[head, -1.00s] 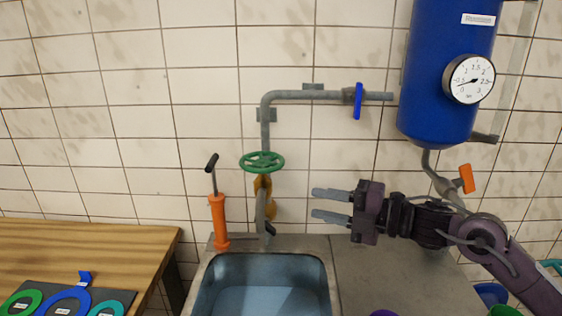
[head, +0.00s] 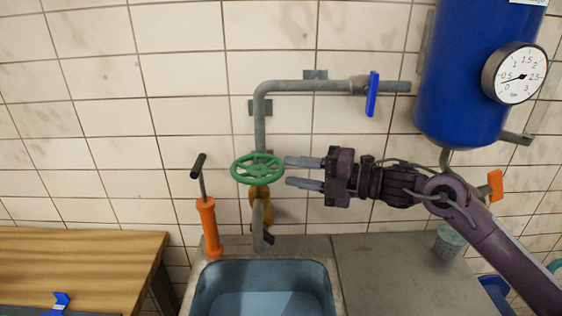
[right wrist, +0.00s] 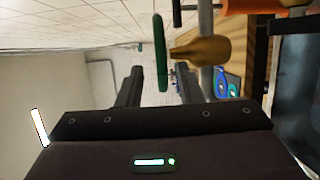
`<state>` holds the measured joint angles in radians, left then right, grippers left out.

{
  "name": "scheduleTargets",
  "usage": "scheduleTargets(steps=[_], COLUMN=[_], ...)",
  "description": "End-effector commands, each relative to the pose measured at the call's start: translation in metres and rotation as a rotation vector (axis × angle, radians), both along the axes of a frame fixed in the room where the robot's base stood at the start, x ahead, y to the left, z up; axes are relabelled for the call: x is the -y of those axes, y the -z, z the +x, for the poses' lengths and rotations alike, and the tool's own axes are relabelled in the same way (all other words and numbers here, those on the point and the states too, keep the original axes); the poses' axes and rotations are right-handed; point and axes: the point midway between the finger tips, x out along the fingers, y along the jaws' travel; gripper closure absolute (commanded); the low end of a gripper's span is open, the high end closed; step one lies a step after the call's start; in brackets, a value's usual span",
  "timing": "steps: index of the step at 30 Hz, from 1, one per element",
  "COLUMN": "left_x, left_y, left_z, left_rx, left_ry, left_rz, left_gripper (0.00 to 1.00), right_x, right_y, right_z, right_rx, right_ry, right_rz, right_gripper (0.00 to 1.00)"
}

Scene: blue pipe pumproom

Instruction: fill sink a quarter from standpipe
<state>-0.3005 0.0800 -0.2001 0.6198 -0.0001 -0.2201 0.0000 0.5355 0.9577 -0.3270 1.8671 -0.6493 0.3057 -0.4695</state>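The green handwheel (head: 257,169) sits on the grey standpipe (head: 260,122) above a brass valve body (head: 259,194). The spout (head: 258,222) hangs below it over the back of the sink (head: 262,272), whose inside looks blue. My right gripper (head: 303,172) is open, its two fingers pointing left, with the tips just at or near the wheel's right rim. In the right wrist view the wheel (right wrist: 160,52) shows edge-on ahead, between and beyond the open fingers (right wrist: 160,85); nothing is clearly held. My left gripper is not in view.
An orange hand pump (head: 208,228) stands left of the sink. A blue lever (head: 372,94) is on the upper pipe. A blue tank (head: 462,75) with a gauge (head: 514,73) and an orange handle (head: 495,184) is at right. A wooden table (head: 80,262) is at left.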

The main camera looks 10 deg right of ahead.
Motion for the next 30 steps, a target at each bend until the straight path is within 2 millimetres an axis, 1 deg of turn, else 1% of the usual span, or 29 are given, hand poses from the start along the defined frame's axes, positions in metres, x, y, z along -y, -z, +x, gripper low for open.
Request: scheduleTargets(steps=[1,3,7,11,17,20,25,30], left_x=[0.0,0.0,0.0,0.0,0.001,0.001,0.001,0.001], left_y=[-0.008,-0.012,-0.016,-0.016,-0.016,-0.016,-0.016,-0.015], left_z=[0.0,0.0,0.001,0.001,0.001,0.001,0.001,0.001], left_rx=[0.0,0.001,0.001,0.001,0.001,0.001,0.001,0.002], left_ry=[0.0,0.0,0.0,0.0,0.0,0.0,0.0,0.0], left_rz=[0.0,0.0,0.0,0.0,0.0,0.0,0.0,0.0], left_gripper=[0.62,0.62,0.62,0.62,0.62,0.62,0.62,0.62], right_x=[-0.008,-0.016,-0.027,-0.031,-0.031,-0.031,-0.031,-0.031], right_y=[-0.005,-0.003,0.0,0.002,0.003,0.003,0.003,0.003], right_z=[0.004,0.01,0.016,0.019,0.019,0.019,0.019,0.019], right_rx=[0.001,0.0,0.0,0.0,0.0,0.0,0.0,0.0], right_ry=[-0.003,-0.002,-0.001,0.0,0.0,0.0,0.0,-0.004], right_rz=[0.003,0.002,0.001,-0.001,-0.001,-0.001,-0.001,-0.001], right_gripper=[0.67,0.67,0.67,0.67,0.67,0.77,1.0,1.0])
